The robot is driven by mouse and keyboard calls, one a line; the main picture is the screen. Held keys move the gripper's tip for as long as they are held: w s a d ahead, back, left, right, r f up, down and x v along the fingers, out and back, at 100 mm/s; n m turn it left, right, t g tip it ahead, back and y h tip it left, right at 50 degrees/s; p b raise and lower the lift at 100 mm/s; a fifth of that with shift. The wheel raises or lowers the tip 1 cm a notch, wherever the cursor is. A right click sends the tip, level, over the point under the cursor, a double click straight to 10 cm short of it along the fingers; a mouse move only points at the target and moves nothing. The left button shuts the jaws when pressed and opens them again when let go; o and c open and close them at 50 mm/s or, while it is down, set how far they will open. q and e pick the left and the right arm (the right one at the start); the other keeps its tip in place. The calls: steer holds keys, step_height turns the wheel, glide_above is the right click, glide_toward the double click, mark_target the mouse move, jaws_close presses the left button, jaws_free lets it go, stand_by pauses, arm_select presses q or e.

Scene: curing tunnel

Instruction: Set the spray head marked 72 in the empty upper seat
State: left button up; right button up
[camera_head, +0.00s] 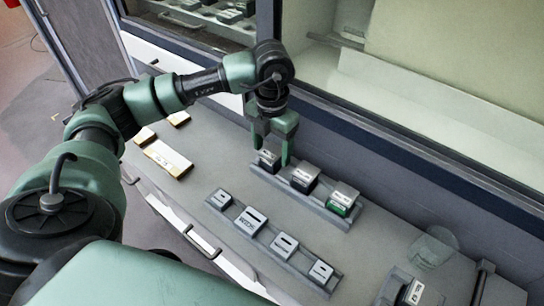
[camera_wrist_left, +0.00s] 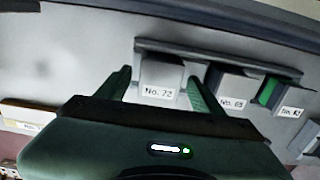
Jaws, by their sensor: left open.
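The spray head marked 72 (camera_wrist_left: 160,82) is a grey block with a white label reading No. 72. It sits at the left end of a grey rack (camera_wrist_left: 225,56), and it also shows in the head view (camera_head: 268,160). My left gripper (camera_head: 272,154) points down over it. In the wrist view the open green fingers of this gripper (camera_wrist_left: 160,92) stand on either side of the head, with no clear grip on it. I cannot make out the empty upper seat. My right gripper is not in view.
On the same rack stand a dark head marked 63 or similar (camera_wrist_left: 233,88) and a green one (camera_head: 341,198). A nearer rack (camera_head: 265,243) holds several grey labelled blocks. Cream blocks (camera_head: 168,158) lie at left. A low blue-grey wall (camera_head: 400,165) runs behind the bench.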

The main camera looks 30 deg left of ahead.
mark_target(272, 151)
arm_select(q)
jaws_close()
step_height(272, 151, up, 6)
steer(key=p, duration=0.3)
steer(key=shift+r+p, duration=0.1)
steer(key=shift+p, duration=0.3)
step_height(272, 151, up, 3)
steer(key=shift+f+p, duration=0.1)
steer(key=shift+p, duration=0.75)
steer(key=shift+s, duration=0.1)
